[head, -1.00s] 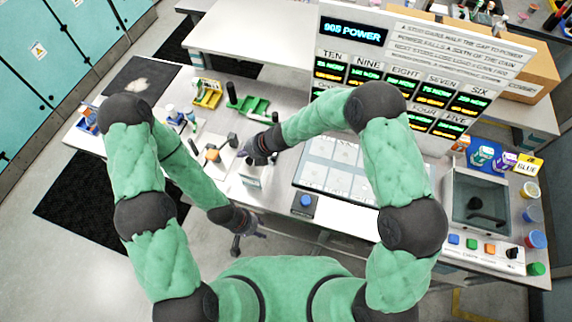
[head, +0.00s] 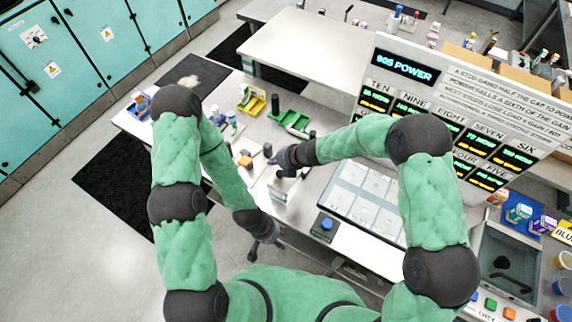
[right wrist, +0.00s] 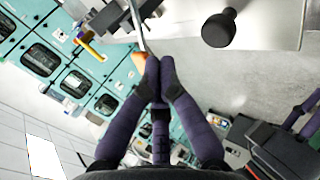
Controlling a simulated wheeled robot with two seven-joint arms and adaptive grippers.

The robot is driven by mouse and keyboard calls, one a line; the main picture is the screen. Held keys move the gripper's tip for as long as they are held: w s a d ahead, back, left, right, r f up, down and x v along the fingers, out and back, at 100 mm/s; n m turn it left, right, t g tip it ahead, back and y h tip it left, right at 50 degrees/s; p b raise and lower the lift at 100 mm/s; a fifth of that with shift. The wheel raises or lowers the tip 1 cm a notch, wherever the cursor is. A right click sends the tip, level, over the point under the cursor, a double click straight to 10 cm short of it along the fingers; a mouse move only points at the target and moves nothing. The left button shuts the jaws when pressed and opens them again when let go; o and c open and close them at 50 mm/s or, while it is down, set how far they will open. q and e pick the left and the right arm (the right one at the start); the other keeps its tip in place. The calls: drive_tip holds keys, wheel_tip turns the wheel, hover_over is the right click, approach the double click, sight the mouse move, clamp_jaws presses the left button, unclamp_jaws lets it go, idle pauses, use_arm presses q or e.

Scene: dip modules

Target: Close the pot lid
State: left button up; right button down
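I cannot make out with certainty which thing is the pot or its lid. A small orange piece (head: 246,161) sits on the workbench left of my right gripper (head: 280,163). In the right wrist view, the purple fingertips of my right gripper (right wrist: 160,62) are nearly together, with nothing clear between them. An orange end (right wrist: 138,61) and a thin pale bar (right wrist: 137,25) lie just beside the tips; contact cannot be told. A dark round knob (right wrist: 219,29) stands over the pale bench to the right. My left gripper (head: 264,250) hangs low by the bench's front edge, its fingers unclear.
Yellow (head: 252,101) and green (head: 289,120) holders stand farther back on the bench. A blue button box (head: 326,225) and a pale panel (head: 365,200) are to the right. A large display board (head: 455,115) stands behind. A grey basin (head: 505,255) is at far right.

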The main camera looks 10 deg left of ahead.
use_arm(q)
drive_tip(key=r+p, duration=0.2)
drive_tip(key=r, duration=0.1)
drive_tip(key=r+p, duration=0.1)
drive_tip(key=p, duration=0.1)
drive_tip(key=shift+w+d+r, duration=0.2)
drive_tip(key=shift+d+r, duration=0.05)
drive_tip(key=shift+r, duration=0.15)
use_arm(e)
wheel_tip(320, 180, up, 11)
drive_tip(key=shift+w+a, duration=0.15)
drive_tip(key=shift+a, duration=0.1)
